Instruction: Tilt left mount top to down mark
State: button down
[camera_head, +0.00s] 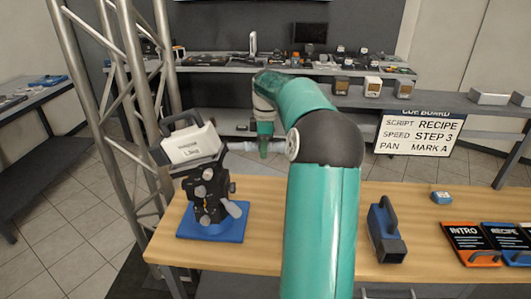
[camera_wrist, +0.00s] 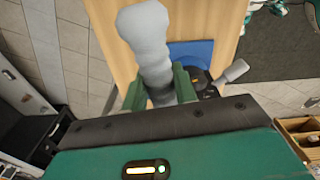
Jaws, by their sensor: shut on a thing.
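The left mount (camera_head: 207,190) is a black knobbed head standing on a blue base plate (camera_head: 238,236) at the left end of the wooden table. A light grey handle (camera_head: 240,147) reaches right from the mount top. My gripper (camera_head: 264,147) is shut on this grey handle. In the wrist view, the ribbed grey handle (camera_wrist: 150,45) lies between my green fingers (camera_wrist: 159,91), and the blue base (camera_wrist: 188,50) shows behind. I cannot make out the down mark.
A metal truss (camera_head: 150,110) stands close at the left of the mount. A dark blue handled block (camera_head: 385,232) and labelled orange and blue cards (camera_head: 474,240) are on the table's right. Bare table lies between mount and block, partly hidden by my arm. A cue board (camera_head: 420,133) stands behind.

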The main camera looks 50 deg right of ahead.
jog(key=c, duration=1.1)
grip_release()
jog(key=shift+c, duration=0.2)
notch_tip(320, 180, up, 14)
jog(key=shift+s, duration=0.2)
jog(key=shift+s+d, duration=0.1)
